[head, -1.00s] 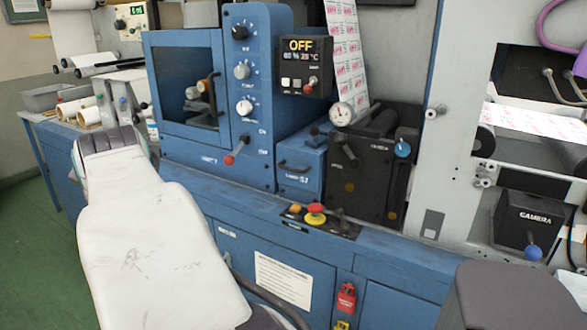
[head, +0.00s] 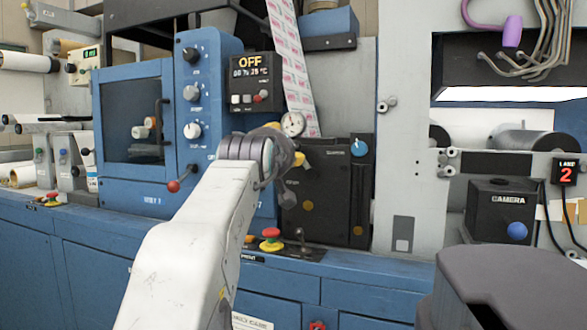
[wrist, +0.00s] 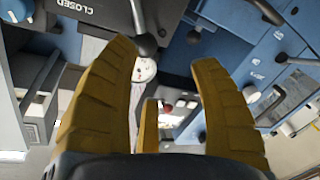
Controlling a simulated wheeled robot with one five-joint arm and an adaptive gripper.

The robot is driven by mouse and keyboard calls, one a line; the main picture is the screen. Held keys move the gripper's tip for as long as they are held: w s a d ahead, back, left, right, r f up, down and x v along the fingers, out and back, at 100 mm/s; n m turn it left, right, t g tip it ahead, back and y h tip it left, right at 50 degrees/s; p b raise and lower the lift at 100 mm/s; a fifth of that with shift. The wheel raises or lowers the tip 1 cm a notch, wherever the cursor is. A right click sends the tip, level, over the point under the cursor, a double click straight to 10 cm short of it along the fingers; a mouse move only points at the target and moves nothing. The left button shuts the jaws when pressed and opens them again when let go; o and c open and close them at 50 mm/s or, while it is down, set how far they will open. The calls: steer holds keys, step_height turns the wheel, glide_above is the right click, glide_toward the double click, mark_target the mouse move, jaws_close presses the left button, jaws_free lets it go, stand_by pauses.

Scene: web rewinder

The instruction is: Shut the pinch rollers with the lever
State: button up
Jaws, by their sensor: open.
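The black pinch-roller unit (head: 335,215) stands on the blue bench, with a blue knob at its upper right. My gripper (head: 301,158) is in front of its upper left part and covers the lever there in the head view. In the wrist view, a lever with a dark round knob (wrist: 145,45) comes down from the top edge beside the word CLOSED. The knob appears between the tips of my open yellow fingers (wrist: 163,52), closer to the left one. No grip on it shows. I cannot tell whether a finger touches it.
A round gauge (head: 293,124) and a printed web (head: 290,60) are above the unit. A blue cabinet with dials (head: 193,92) and a red-knobbed lever (head: 174,186) stands left. A red stop button (head: 271,234) sits on the bench below. A camera box (head: 500,212) is at right.

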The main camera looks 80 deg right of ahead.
steer(key=shift+g, duration=0.3)
steer(key=shift+s+d+p, duration=0.15)
steer(key=shift+s+d, duration=0.15)
steer(key=shift+d, duration=0.95)
steer(key=shift+s+d+p, duration=0.2)
steer(key=shift+s+d, duration=0.15)
steer(key=shift+d, duration=0.95)
steer(key=shift+s+d+p, duration=0.15)
steer(key=shift+s+d, duration=0.15)
steer(key=shift+d, duration=0.95)
steer(key=shift+o, duration=0.2)
steer(key=shift+r, duration=0.1)
jaws_close()
